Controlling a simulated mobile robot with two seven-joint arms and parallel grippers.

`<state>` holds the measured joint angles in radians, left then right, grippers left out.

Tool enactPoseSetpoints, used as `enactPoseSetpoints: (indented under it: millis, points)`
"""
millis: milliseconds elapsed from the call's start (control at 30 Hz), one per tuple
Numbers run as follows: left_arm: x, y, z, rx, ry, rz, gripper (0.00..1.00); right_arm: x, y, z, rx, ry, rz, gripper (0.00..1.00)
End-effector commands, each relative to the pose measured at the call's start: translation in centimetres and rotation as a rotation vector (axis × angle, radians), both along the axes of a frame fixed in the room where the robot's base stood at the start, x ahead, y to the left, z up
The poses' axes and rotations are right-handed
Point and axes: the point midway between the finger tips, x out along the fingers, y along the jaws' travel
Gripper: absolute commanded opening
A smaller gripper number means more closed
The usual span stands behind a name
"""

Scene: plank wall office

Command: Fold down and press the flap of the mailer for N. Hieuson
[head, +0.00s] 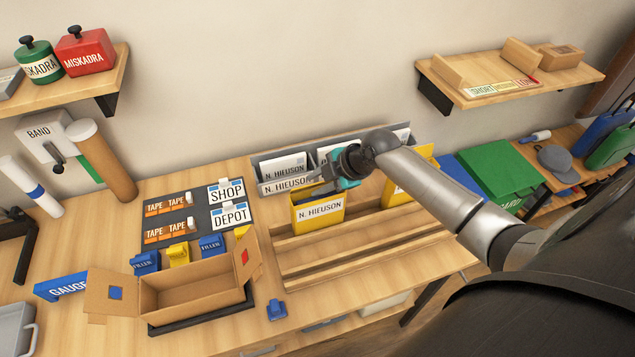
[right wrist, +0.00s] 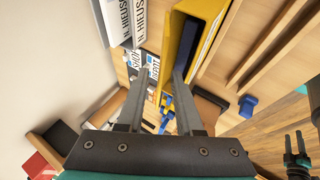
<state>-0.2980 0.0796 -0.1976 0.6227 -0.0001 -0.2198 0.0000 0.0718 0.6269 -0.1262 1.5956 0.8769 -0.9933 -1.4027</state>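The yellow mailer (head: 318,222) labelled N.
A grey sorter (head: 285,175) with N. HIEUSON labels stands behind. Another yellow mailer (head: 395,192) is to the right, partly behind my arm. An open carton (head: 190,298) and a dark board (head: 170,217) with tape and cards lie left. The front rack slots (head: 370,250) are empty.

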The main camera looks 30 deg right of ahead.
Motion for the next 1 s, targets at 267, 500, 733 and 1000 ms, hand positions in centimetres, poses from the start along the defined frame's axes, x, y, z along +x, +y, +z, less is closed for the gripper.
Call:
enactPoseSetpoints:
  millis: [267, 500, 733, 1000]
  points:
    - [-0.07, 0.04, -0.01, 0.000, 0.001, -0.001, 0.55, 0.04, 0.05, -0.09, 0.000, 0.001, 0.000, 0.35]
    - [-0.16, 0.04, -0.03, 0.001, 0.003, -0.002, 0.55, 0.02, 0.04, -0.08, 0.000, 0.001, 0.000, 0.08]
    - [-0.24, 0.01, -0.03, 0.000, 0.005, -0.003, 0.55, 0.01, 0.03, -0.09, 0.000, 0.001, 0.000, 0.00]
    - [-0.32, 0.01, -0.03, 0.001, 0.006, -0.004, 0.55, 0.01, 0.03, -0.08, 0.000, 0.001, 0.000, 0.00]
